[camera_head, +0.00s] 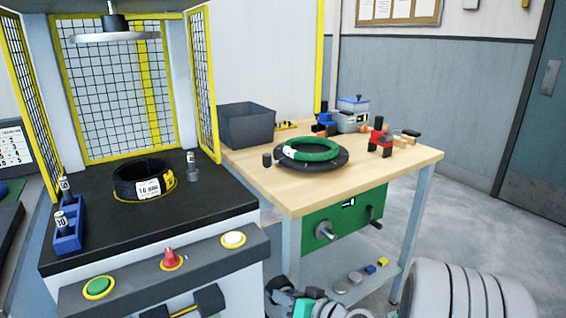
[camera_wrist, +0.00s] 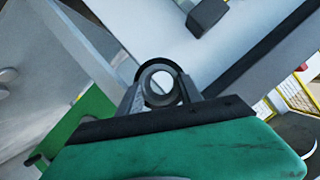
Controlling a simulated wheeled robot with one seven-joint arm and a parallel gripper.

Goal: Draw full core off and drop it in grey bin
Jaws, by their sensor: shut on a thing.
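The grey bin (camera_head: 246,128) stands open at the back left of the wooden table, and its inside is mostly hidden. In the wrist view my gripper (camera_wrist: 160,86) is shut on a small hollow ring-shaped core (camera_wrist: 174,73), seen nearly end-on between the fingers. Whether the core is full does not show. In the head view my gripper's end is low at the bottom edge, below and in front of the table, well away from the bin; the held core cannot be made out there. A grey knob-like cylinder (camera_head: 326,231) sticks out of the green panel (camera_head: 345,218) under the table.
A green coil (camera_head: 307,149) lies on a black disc (camera_head: 325,164) on the wooden table (camera_head: 385,179), right of the bin. At left, a yellow-framed mesh guard (camera_head: 115,95) surrounds a black coil (camera_head: 137,179) on the machine. A dark crank (camera_head: 376,217) juts from the panel.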

